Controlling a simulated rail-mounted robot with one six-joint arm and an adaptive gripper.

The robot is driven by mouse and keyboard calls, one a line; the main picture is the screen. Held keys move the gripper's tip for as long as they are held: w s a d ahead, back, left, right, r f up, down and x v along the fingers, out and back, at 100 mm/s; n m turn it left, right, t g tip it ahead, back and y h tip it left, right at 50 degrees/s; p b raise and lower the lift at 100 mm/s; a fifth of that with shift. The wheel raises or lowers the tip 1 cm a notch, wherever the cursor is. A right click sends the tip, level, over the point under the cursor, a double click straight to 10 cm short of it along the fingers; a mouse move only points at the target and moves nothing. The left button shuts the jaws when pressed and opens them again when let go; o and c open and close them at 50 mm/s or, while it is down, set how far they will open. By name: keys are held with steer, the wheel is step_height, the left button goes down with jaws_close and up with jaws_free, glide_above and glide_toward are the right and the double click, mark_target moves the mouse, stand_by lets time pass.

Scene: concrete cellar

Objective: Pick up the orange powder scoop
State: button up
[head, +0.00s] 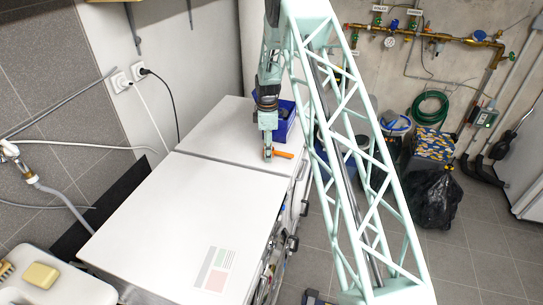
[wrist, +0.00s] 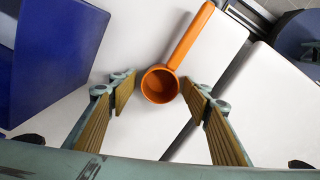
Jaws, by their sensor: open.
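The orange powder scoop (wrist: 160,85) lies on the white appliance top, its round cup towards my gripper and its handle pointing up and to the right in the wrist view. My gripper (wrist: 160,92) is open, with one finger on each side of the cup and a gap to both. I cannot tell how far the fingertips are above the surface. In the head view, the scoop's handle (head: 284,155) shows to the right of my gripper (head: 268,156), which hides the cup.
A blue box (head: 285,118) stands just behind my gripper; it is at the left in the wrist view (wrist: 50,60). A seam separates two white tops (head: 185,205). Hoses and a sink with a yellow sponge (head: 41,275) are at the left. The nearer top is mostly clear.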

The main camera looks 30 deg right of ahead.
steer(key=shift+c, duration=0.5)
steer(key=c, duration=0.8)
steer(key=shift+c, duration=0.2)
steer(key=shift+r, duration=1.5)
steer(key=shift+s+a+r, duration=0.15)
steer(key=shift+s+r, duration=0.15)
steer(key=shift+s, duration=0.05)
steer(key=s+a, duration=0.2)
steer(key=s, duration=0.2)
steer(key=s+a+r, duration=0.1)
steer(key=s+a, duration=0.2)
steer(key=s, duration=0.2)
steer(key=s+a+b, duration=0.1)
steer(key=s+a, duration=0.1)
steer(key=s, duration=0.2)
steer(key=shift+s+a+r, duration=0.15)
steer(key=shift+a+r, duration=0.05)
